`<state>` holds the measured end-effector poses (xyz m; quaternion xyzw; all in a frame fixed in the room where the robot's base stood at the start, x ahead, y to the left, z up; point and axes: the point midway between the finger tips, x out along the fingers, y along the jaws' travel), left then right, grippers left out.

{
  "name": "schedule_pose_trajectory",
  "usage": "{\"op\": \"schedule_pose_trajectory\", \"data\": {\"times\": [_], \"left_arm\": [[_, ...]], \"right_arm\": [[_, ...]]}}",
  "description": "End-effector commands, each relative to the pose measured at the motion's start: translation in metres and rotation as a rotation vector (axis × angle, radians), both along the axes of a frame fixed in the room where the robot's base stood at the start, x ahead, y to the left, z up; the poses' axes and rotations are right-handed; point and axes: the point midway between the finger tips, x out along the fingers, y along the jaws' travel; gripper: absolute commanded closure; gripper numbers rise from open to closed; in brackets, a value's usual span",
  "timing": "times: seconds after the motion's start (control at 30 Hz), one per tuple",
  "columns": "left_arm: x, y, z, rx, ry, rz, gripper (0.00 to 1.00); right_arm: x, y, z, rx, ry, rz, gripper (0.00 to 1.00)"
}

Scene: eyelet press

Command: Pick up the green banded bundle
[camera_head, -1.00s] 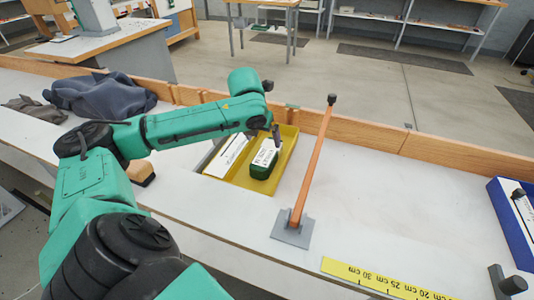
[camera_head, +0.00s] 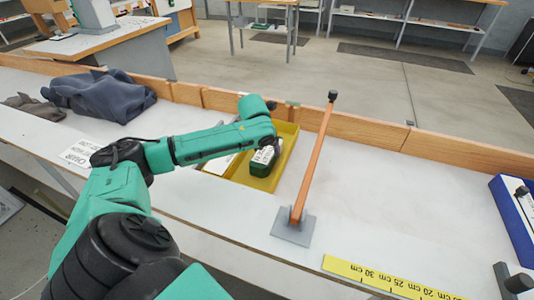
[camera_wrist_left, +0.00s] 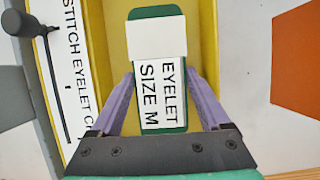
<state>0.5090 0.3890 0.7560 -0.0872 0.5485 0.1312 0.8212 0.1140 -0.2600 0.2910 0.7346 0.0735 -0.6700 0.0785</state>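The green banded bundle (camera_head: 261,165) lies in a yellow tray (camera_head: 288,148) on the bench. It has a white band and a label reading "EYELET SIZE M", and shows large in the left wrist view (camera_wrist_left: 160,85). My left gripper (camera_head: 269,150) is over the bundle and partly hides it in the head view. In the wrist view its two purple fingers (camera_wrist_left: 160,80) stand open, one on each side of the bundle, with gaps beside it near the finger bases. Whether the fingertips touch it I cannot tell. My right gripper is not in view.
A white card (camera_wrist_left: 68,75) with stitch eyelet lettering lies left of the tray. An orange post (camera_head: 313,160) on a grey base stands right of the tray. A dark cloth (camera_head: 100,95) lies at left, a yellow ruler (camera_head: 385,278) at front right, a blue box (camera_head: 510,215) far right.

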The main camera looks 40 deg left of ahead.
Motion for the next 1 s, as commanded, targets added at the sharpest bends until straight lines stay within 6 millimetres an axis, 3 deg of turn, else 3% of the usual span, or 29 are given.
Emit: {"op": "schedule_pose_trajectory", "data": {"times": [0.27,0.47,0.57,0.8,1.0], "left_arm": [[0.0,0.0,0.002,0.0,-0.002,0.001,0.98],[0.001,0.001,0.026,0.002,-0.006,0.001,0.98],[0.002,0.001,0.053,0.001,-0.008,0.001,0.98],[0.002,0.0,0.145,-0.002,-0.011,0.001,0.98],[0.001,0.0,0.192,-0.002,-0.005,0.002,0.98]], "right_arm": [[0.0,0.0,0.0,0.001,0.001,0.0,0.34],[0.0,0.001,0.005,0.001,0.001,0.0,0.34],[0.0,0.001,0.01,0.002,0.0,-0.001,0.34],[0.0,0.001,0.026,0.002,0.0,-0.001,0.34],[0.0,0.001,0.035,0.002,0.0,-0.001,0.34]]}}
